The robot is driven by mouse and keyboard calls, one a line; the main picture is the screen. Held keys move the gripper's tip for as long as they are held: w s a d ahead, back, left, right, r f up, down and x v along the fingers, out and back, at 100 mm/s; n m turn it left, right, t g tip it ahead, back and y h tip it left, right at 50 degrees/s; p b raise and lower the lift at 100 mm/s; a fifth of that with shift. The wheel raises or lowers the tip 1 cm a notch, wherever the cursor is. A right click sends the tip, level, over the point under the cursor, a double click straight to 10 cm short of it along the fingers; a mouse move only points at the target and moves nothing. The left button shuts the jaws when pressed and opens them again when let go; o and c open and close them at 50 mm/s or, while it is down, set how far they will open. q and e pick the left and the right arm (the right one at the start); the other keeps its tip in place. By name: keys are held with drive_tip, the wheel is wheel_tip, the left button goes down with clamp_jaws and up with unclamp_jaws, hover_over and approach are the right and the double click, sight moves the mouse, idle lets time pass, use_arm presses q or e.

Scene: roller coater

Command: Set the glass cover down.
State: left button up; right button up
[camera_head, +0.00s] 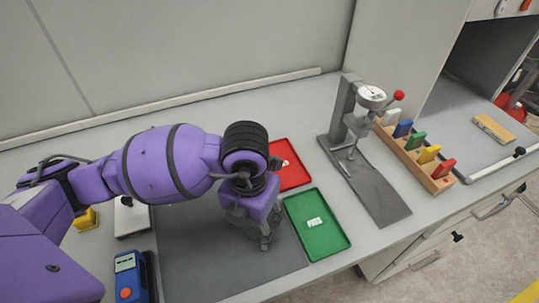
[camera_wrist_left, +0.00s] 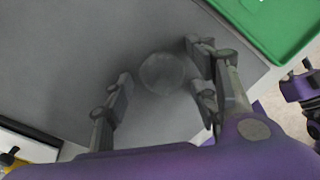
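The glass cover (camera_wrist_left: 163,73) is a faint, clear round disc over the dark grey mat (camera_head: 185,255) in the left wrist view. My left gripper (camera_wrist_left: 162,82) points down with its fingers spread on both sides of the disc. A gap shows between the left finger and the disc; the right fingers are close to its edge, and I cannot tell if they touch. In the head view my left gripper (camera_head: 264,236) is low over the mat's right part and hides the cover. Part of my right gripper (camera_wrist_left: 302,86) shows at the right edge of the left wrist view, its opening unclear.
A green tray (camera_head: 335,245) lies just right of my left gripper, with a red tray (camera_head: 300,178) behind it. A gauge stand (camera_head: 378,190) and a rack of coloured blocks (camera_head: 437,183) stand farther right. A blue device (camera_head: 130,278) is at the front left.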

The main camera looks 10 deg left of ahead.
use_arm(q)
wheel_tip(320, 180, up, 12)
drive_tip(key=p, duration=0.1)
drive_tip(key=shift+r, duration=0.2)
idle(0.4)
drive_tip(key=shift+d, duration=0.1)
